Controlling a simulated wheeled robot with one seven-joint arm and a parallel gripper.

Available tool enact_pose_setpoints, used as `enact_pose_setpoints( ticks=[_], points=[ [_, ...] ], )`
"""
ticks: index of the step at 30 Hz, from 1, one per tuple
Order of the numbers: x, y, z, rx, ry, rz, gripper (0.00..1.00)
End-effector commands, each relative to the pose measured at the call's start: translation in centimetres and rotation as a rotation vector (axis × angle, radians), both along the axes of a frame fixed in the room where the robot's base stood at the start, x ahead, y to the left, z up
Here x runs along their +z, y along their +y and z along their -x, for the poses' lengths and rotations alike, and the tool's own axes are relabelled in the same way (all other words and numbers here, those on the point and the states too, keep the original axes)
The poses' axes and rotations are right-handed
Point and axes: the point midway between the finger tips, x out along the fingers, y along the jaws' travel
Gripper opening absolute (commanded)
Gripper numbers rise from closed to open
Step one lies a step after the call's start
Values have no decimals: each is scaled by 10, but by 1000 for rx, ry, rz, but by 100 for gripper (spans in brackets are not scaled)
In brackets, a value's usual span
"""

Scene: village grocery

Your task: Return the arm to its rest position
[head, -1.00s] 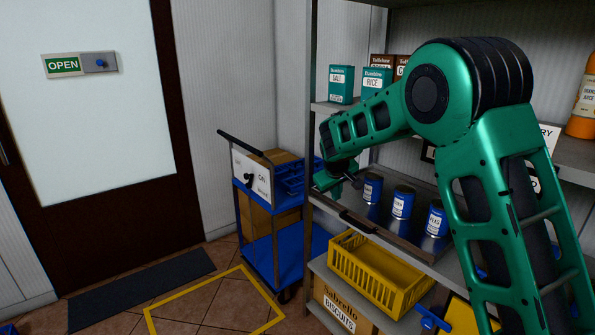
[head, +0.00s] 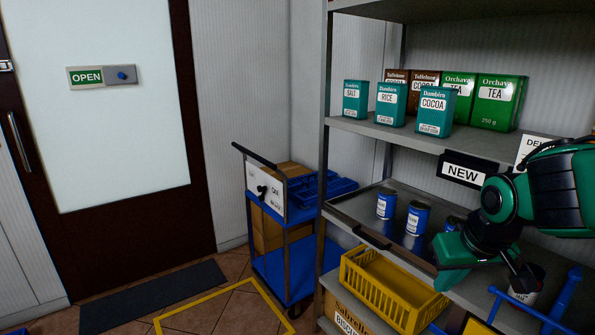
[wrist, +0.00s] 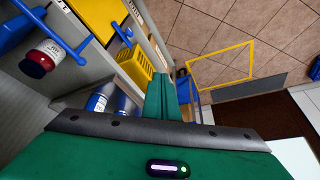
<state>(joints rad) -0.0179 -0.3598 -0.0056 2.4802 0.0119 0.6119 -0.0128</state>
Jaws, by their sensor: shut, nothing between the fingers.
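My arm is green and black and comes in from the right edge of the head view. My gripper (head: 520,275) hangs at its end, in front of the shelving at the lower right. It is shut and holds nothing. In the wrist view a jar (wrist: 43,58) lies in sight at the left. The green housing fills the bottom of that view.
Blue cans (head: 417,218) stand on a metal tray (head: 349,208). Cartons (head: 436,110) line the shelf above. A yellow crate (head: 392,298) sits below, with a blue bar (head: 541,317) to its right. A blue trolley (head: 271,262) stands left of the shelving. The floor before the door is open.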

Motion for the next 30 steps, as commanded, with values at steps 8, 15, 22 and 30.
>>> enact_pose_setpoints(
  ticks=[8,15,22,30],
  points=[
    [-16,-77,94,-292,190,-33,0],
    [-23,-111,172,-526,362,-107,0],
    [-23,-114,184,-561,390,-124,0],
    [-23,-114,184,-561,390,-124,0]
  ],
)
